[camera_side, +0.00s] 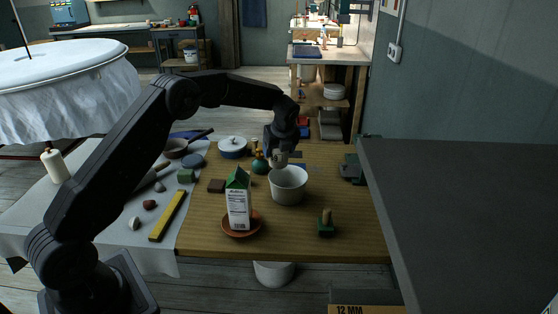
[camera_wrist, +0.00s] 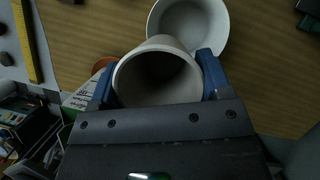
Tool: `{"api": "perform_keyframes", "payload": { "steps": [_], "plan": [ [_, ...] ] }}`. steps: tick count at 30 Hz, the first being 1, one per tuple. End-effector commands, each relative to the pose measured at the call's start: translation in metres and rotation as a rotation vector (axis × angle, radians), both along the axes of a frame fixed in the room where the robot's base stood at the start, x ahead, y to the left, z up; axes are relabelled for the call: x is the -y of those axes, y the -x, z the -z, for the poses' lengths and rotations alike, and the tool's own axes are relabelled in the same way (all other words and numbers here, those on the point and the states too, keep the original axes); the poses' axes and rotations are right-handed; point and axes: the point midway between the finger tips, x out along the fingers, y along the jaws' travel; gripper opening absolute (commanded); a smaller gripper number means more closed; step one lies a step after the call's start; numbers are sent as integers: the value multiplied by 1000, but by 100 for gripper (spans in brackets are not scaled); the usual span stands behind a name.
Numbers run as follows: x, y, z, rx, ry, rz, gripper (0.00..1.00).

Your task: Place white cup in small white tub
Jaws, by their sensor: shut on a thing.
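The white cup (camera_wrist: 157,78) is between the two blue fingers of my gripper (camera_wrist: 158,80) in the wrist view, its open mouth facing the camera. My gripper is shut on it. In the side view my gripper (camera_side: 281,150) is at the far side of the small white tub (camera_side: 288,190), and the cup (camera_side: 279,160) shows small and pale just above the tub's far rim. The tub stands upright on the wooden table. In the wrist view the tub (camera_wrist: 193,20) lies beyond the cup, which overlaps its lower left edge. The tub's visible inside is empty.
A green-topped milk carton (camera_side: 239,202) stands on a terracotta saucer (camera_side: 257,225) left of the tub. A green block with a peg (camera_side: 326,225) is front right. Bare table lies right of the tub.

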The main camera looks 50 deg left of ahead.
Motion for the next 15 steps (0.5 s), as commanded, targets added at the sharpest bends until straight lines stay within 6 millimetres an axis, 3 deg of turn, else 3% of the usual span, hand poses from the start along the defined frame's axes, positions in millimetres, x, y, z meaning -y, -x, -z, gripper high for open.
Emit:
{"api": "perform_keyframes", "payload": {
  "steps": [10,15],
  "plan": [
    [1,-1,37,-1,1,0,44],
    [1,-1,40,1,-1,0,44]
  ]
}}
